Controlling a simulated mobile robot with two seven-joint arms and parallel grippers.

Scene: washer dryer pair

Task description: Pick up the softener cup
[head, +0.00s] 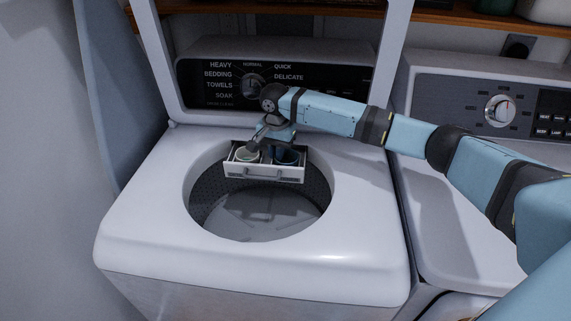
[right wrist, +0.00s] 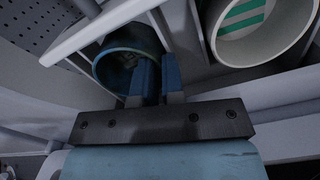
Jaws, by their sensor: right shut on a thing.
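A dark blue cup (head: 286,156) sits in the right part of a small pull-out drawer (head: 262,173) at the back of the washer's round opening. A pale cup (head: 246,155) sits in the drawer's left part. My right gripper (head: 268,138) reaches down at the drawer from behind and above. In the right wrist view its two blue fingers (right wrist: 157,78) are at the rim of the blue cup (right wrist: 122,58), close together on its wall, with part of the wall hidden behind them. The pale cup with green stripes (right wrist: 250,22) is to their right. My left gripper is out of view.
The open washer tub (head: 262,212) lies below the drawer and looks empty. The raised lid frame (head: 160,60) and control panel (head: 230,82) stand behind. The dryer (head: 460,190) is at the right, under my arm.

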